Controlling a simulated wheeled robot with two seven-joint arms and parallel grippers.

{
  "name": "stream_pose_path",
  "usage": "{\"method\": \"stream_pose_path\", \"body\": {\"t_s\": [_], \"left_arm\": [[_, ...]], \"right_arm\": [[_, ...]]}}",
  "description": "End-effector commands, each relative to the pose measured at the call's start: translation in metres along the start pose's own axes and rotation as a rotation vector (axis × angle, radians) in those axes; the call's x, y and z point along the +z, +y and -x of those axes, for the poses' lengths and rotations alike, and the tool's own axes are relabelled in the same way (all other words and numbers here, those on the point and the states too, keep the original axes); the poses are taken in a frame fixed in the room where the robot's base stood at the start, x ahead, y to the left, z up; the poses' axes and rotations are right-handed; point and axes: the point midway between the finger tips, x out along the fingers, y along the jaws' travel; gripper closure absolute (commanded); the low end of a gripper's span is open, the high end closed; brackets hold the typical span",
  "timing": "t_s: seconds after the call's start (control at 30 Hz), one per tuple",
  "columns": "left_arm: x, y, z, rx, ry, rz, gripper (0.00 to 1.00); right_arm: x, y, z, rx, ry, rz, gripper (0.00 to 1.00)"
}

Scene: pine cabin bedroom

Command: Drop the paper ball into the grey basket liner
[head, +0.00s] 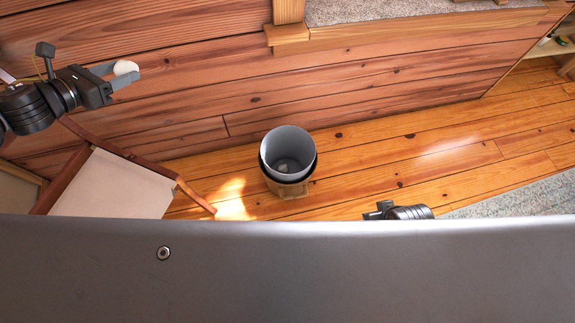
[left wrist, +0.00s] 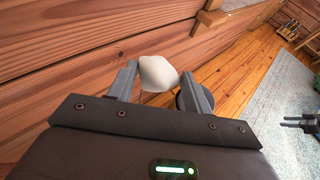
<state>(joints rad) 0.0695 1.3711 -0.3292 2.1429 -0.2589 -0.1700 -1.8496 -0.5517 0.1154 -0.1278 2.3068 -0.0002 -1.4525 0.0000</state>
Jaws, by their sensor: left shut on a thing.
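The white paper ball (head: 125,68) is held between the fingertips of my left gripper (head: 118,75), at the upper left of the head view. The ball (left wrist: 158,73) also shows between both fingers in the left wrist view.
A wooden chair with a pale seat (head: 115,185) stands left of the basket. The plank wall (head: 180,90) runs behind, with a ledge (head: 400,28) above. The wooden floor (head: 400,150) right of the basket is clear. A grey rug (head: 520,203) lies at the right.

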Motion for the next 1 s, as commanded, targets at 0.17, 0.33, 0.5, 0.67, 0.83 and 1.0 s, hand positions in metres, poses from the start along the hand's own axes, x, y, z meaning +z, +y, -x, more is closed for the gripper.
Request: {"method": "stream_pose_path", "body": {"t_s": [0.17, 0.33, 0.5, 0.67, 0.83, 1.0], "left_arm": [[0.002, -0.005, -0.001, -0.01, -0.003, -0.003, 0.71], [0.019, -0.053, -0.012, -0.101, -0.014, -0.041, 0.71], [0.045, -0.122, -0.017, -0.244, -0.019, -0.106, 0.71], [0.057, -0.164, -0.015, -0.341, -0.011, -0.144, 0.71], [0.059, -0.177, -0.012, -0.378, -0.003, -0.155, 0.71], [0.058, -0.178, -0.012, -0.379, -0.001, -0.155, 0.71]], "right_arm": [[0.001, 0.001, -0.001, 0.003, -0.002, 0.002, 0.64], [0.002, 0.003, -0.001, 0.005, -0.005, 0.005, 0.64], [0.002, 0.002, -0.001, 0.004, -0.006, 0.004, 0.64], [0.002, 0.001, -0.001, 0.002, -0.005, 0.002, 0.64], [0.002, 0.0, -0.001, 0.0, -0.005, -0.001, 0.64], [0.001, -0.002, -0.001, -0.004, -0.003, -0.005, 0.64]]}}
